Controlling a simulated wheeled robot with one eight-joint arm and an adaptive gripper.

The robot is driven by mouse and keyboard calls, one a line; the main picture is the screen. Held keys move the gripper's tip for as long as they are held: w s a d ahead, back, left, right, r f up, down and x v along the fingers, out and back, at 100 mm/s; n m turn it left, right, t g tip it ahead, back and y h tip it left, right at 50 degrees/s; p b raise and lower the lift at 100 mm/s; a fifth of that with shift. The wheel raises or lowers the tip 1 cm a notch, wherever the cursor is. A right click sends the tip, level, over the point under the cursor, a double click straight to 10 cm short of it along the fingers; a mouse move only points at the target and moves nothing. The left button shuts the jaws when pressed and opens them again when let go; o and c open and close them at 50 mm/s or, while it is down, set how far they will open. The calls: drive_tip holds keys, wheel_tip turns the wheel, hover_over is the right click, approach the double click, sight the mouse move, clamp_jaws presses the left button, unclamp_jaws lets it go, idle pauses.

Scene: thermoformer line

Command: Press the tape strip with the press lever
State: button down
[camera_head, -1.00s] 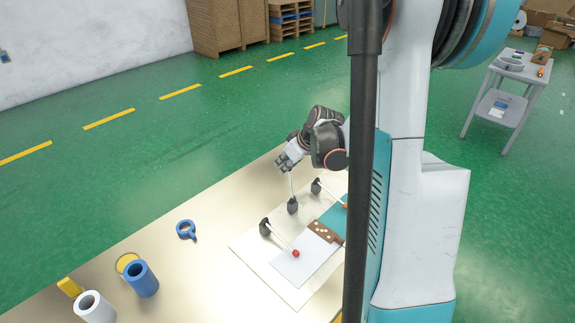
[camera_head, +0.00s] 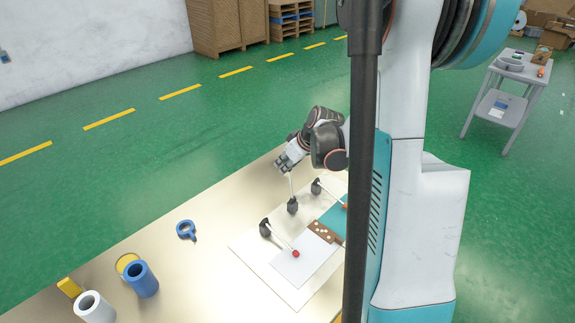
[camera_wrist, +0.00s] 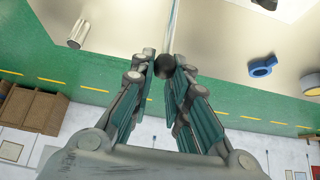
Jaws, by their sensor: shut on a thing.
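My gripper (camera_head: 284,166) is at the top of the upright middle lever (camera_head: 291,188), over the far part of the board. In the wrist view, my gripper (camera_wrist: 163,68) has its fingers around the lever's dark round knob (camera_wrist: 164,61), with the pale rod running up the picture. Two other levers with red knobs (camera_head: 296,253) lie tilted down: one over the white sheet (camera_head: 300,268), one by the teal sheet. A brown piece with pale dots (camera_head: 324,231) lies between the sheets. I cannot tell whether it is the tape strip. My arm hides the board's right side.
A blue tape roll (camera_head: 186,230) lies left of the board (camera_head: 257,263). A blue cylinder (camera_head: 142,280), a white cylinder (camera_head: 92,306) and a yellow item (camera_head: 70,287) stand at the table's front left.

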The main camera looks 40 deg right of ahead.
drive_tip(key=shift+s+d, duration=0.15)
drive_tip(key=shift+s, duration=0.85)
drive_tip(key=shift+s+d, duration=0.1)
drive_tip(key=shift+s, duration=0.9)
drive_tip(key=shift+s+d+f+b, duration=0.1)
drive_tip(key=shift+s+f+b, duration=0.15)
drive_tip(key=shift+s, duration=0.35)
drive_tip(key=shift+s+d+f+b, duration=0.15)
drive_tip(key=shift+s+b, duration=0.15)
drive_tip(key=shift+s, duration=0.35)
drive_tip(key=shift+s+d+f+b, duration=0.1)
drive_tip(key=shift+s+f+b, duration=0.15)
drive_tip(key=shift+s, duration=0.45)
drive_tip(key=s+f+b, duration=0.2)
drive_tip(key=s, duration=0.1)
drive_tip(key=shift+d, duration=0.15)
drive_tip(key=shift+s+f, duration=0.1)
drive_tip(key=shift+s, duration=0.05)
